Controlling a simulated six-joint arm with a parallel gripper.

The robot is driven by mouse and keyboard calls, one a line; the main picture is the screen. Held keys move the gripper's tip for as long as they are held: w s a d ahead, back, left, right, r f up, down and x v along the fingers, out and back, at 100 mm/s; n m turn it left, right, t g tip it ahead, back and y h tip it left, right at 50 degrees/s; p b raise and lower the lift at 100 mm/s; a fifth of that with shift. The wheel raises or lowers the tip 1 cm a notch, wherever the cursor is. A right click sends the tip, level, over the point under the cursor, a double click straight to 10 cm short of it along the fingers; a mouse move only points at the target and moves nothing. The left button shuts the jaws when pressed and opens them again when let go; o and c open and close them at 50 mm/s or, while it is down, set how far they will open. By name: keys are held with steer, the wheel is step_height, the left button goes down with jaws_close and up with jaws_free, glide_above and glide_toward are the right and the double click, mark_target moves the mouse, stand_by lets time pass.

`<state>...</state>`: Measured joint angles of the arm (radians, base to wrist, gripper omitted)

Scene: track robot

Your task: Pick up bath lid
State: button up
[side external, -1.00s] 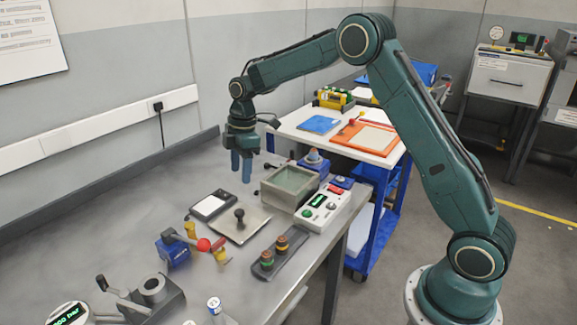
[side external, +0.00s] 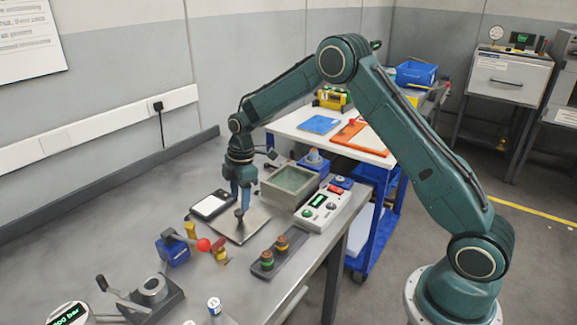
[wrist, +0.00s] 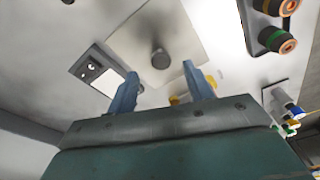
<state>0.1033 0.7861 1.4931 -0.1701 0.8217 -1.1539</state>
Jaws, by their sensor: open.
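The bath lid (side external: 255,222) is a flat, pale metal plate with a dark upright knob. It lies on the bench in front of the bath (side external: 284,204), an open grey box. My gripper (side external: 241,206) points down just above the lid, its blue fingers at the knob in the side view. In the wrist view the lid (wrist: 132,35) shows its round knob (wrist: 160,58) between and beyond the two spread fingertips (wrist: 160,71). The gripper is open and holds nothing. The exact height of the fingertips over the knob is hard to tell.
A small black-framed device (side external: 212,205) lies left of the lid. A white control box (side external: 322,208) stands right of the bath. A dark rack with two banded knobs (side external: 282,244) lies in front. A red-balled lever (side external: 203,245) stands close at the front left.

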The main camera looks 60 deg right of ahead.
mark_target(239, 211)
steer(key=shift+f, duration=0.15)
steer(key=shift+w+a+f, duration=0.1)
steer(key=shift+a+f, duration=0.1)
steer(key=shift+f, duration=1.1)
steer(key=shift+a+f, duration=0.2)
steer(key=shift+f, duration=1.05)
steer(key=c, duration=1.1)
